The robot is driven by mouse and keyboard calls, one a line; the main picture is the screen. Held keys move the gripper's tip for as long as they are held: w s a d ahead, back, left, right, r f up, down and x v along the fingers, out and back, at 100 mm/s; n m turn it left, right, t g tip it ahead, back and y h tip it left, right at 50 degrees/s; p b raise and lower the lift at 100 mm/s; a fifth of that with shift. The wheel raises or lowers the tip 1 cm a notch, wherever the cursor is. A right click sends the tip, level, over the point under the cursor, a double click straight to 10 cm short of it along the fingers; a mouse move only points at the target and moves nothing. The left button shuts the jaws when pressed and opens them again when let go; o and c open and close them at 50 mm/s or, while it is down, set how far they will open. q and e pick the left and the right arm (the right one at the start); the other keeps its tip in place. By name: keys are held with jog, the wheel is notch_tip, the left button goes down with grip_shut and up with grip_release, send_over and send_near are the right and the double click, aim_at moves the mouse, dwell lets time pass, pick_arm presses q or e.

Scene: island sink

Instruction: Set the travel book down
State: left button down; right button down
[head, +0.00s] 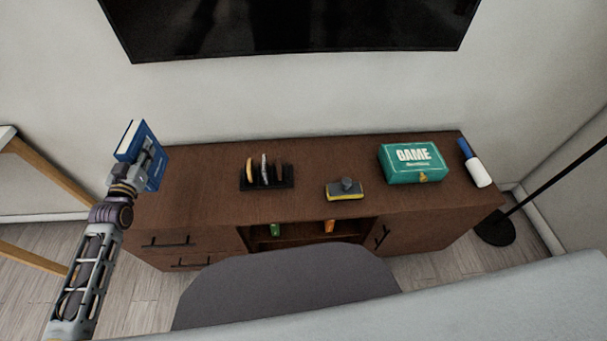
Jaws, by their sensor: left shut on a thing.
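The travel book (130,141) is a blue book with pale page edges, at the left of the head view. My left gripper (146,160) is shut on it and holds it upright at the left end of the brown wooden cabinet (215,190). The gripper hides part of the book. I cannot tell whether the book's lower edge touches the cabinet top. My right gripper is not in view.
On the cabinet stand a dark rack (267,183) with several upright items, a grey and yellow brush (346,189), a green GAME box (413,163) and a blue and white roller (475,166). Bare top lies left of the rack. A grey rounded seat (290,290) is in front.

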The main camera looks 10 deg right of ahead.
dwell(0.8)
